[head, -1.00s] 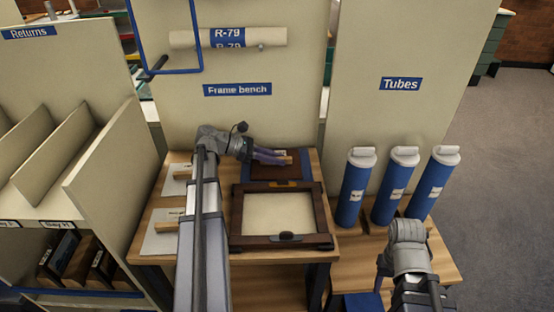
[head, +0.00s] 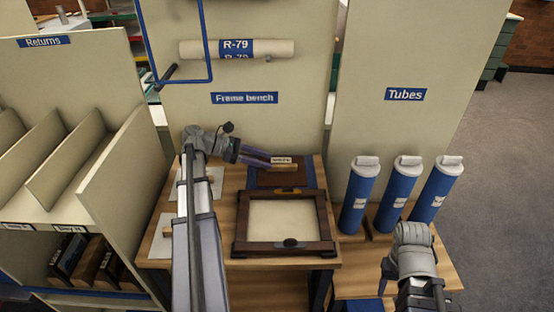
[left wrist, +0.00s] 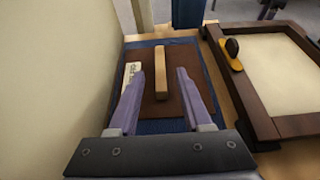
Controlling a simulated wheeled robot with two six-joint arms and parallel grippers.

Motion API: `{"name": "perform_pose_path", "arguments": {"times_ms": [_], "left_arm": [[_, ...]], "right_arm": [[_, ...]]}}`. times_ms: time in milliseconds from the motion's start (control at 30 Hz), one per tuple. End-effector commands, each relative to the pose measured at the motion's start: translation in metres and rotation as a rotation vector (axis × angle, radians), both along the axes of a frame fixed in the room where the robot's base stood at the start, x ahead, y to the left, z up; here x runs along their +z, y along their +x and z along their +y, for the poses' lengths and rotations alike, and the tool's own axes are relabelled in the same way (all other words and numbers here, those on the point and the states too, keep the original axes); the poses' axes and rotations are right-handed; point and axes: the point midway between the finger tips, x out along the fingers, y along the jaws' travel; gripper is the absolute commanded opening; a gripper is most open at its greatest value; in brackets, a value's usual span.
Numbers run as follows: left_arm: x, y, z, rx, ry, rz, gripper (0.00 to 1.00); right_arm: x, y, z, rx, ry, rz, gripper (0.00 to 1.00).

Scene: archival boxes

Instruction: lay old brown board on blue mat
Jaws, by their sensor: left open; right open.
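The old brown board (head: 266,178) lies flat on the blue mat (head: 311,172) at the back of the frame bench. In the left wrist view the brown board (left wrist: 188,98) has a light wooden handle (left wrist: 161,72) and a small label, and the blue mat (left wrist: 148,128) shows around its edges. My left gripper (head: 271,159) is open, its two purple fingers apart on either side of the handle and touching nothing I can make out. My right gripper is out of the head view; only my right arm shows at the lower right.
A dark wooden frame (head: 241,222) with a cream panel lies in front of the mat. Blue tubes (head: 399,200) stand at the right. A cream back panel (left wrist: 60,80) rises close beside the mat.

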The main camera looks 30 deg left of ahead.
Motion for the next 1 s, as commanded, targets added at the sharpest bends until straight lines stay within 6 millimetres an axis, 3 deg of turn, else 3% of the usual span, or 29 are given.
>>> {"name": "perform_pose_path", "arguments": {"times_ms": [100,333,800,1000], "left_arm": [[0.012,-0.011,0.02,0.003,0.0,0.0,0.49],[0.021,-0.024,0.041,0.001,0.0,0.0,0.49],[0.023,-0.028,0.045,0.0,0.0,0.0,0.49],[0.043,-0.027,0.044,-0.003,0.003,-0.001,0.49]], "right_arm": [[0.013,0.0,0.0,0.0,0.0,0.0,0.5],[0.021,0.0,0.0,0.0,0.0,0.0,0.5],[0.023,0.0,0.0,0.0,0.0,0.0,0.5],[0.044,0.0,0.0,0.0,0.0,0.0,0.5]]}}
